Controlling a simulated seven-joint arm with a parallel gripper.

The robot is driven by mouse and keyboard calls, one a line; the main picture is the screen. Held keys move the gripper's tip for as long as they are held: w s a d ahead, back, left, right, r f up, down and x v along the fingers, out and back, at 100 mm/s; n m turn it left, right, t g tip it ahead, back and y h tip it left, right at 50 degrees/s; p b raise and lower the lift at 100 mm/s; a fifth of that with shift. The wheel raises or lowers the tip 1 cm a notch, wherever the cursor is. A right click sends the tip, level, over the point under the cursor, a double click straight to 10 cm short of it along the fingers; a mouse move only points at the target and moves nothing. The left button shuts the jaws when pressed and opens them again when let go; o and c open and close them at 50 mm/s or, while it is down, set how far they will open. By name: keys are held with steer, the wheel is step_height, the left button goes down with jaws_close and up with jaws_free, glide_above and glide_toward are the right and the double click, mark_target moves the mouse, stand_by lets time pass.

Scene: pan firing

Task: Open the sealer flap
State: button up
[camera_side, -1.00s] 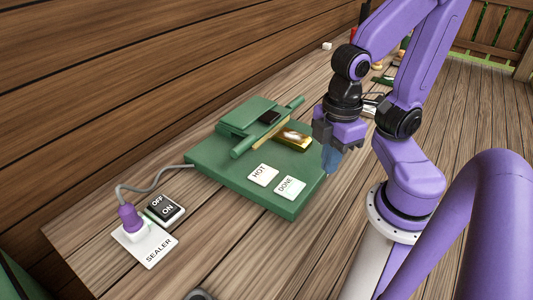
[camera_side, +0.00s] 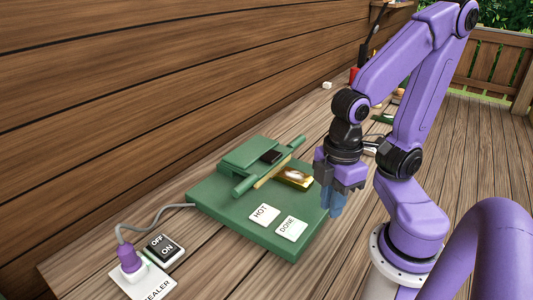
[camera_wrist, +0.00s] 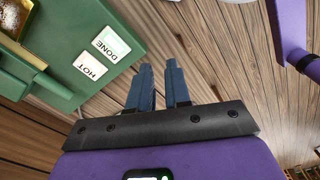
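The green sealer base (camera_side: 205,200) sits on the wooden bench. The sealer shows at the top left in the wrist view. My gripper (camera_side: 335,208), with blue fingers, points down just off the sealer's right edge, apart from the flap. In the wrist view the fingers (camera_wrist: 159,66) have a small empty gap between them.
White HOT (camera_side: 264,215) and DONE (camera_side: 292,228) plates are on the sealer's front. An OFF/ON switch (camera_side: 165,249) and a purple plug (camera_side: 130,260) with a grey cable are at the lower left. A wooden wall (camera_side: 150,90) stands close behind the bench.

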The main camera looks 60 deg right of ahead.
steer(key=o, duration=0.5)
steer(key=shift+w+m, duration=0.3)
steer(key=shift+o, duration=0.5)
steer(key=w+d+r+m, duration=0.1)
steer(key=w+r+m, duration=0.1)
steer(key=w+m, duration=0.5)
steer(key=w, duration=0.3)
steer(key=shift+w+d+m, duration=0.25)
steer(key=shift+m, duration=0.15)
step_height(320, 180, up, 3)
steer(key=m+t, duration=0.2)
steer(key=m, duration=2)
glide_above(298, 139)
steer(key=s, duration=0.4)
steer(key=w+f, duration=0.1)
steer(key=f, duration=0.4)
steer(key=w+f, duration=0.1)
steer(key=f, duration=0.5)
steer(key=w+f, duration=0.2)
steer(key=f, duration=0.4)
